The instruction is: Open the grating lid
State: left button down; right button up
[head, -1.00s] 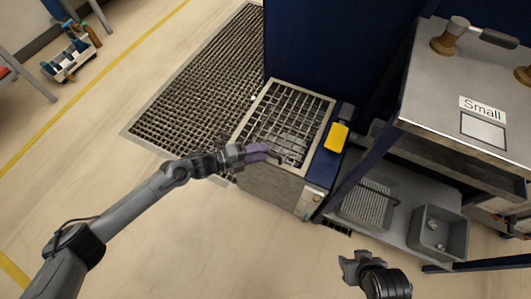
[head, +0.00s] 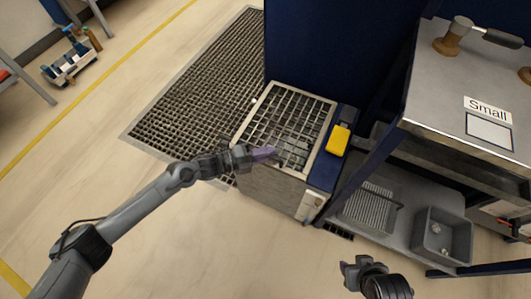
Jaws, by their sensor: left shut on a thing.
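The grating lid (head: 288,118) is a light metal grid in a pale frame on top of a low metal box (head: 268,192). It appears to lie flat or nearly flat on the box. My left gripper (head: 272,154) is at the lid's near left edge, with its purple fingers shut on the lid there. The exact contact is too small to see clearly. My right gripper (head: 354,268) is in the lower right over the floor, away from the box. Whether its jaws are open is unclear.
A yellow block (head: 338,139) sits on the blue strip right of the lid. A bench with a "Small" label (head: 488,108) stands at right, with a grey bin (head: 441,235) on its lower shelf. A dark floor grate (head: 195,92) lies left. The near floor is clear.

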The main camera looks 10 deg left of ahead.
pick_arm(q)
jog(key=w+d+r+n+g+y+p, duration=0.1)
jog(key=w+r+p, duration=0.3)
jog(key=r, duration=0.5)
jog(key=w+d+r+n+g+y+p, duration=0.1)
jog(key=w+r+p, duration=0.4)
jog(key=r, duration=0.5)
jog(key=d+n+g+p, duration=0.1)
jog(key=p, duration=0.1)
jog(key=shift+r+y+p, duration=0.2)
jog(key=shift+y+p, duration=0.2)
jog(key=c, duration=1.1)
grip_release()
jog(key=shift+c, duration=0.2)
jog(key=shift+a, duration=0.1)
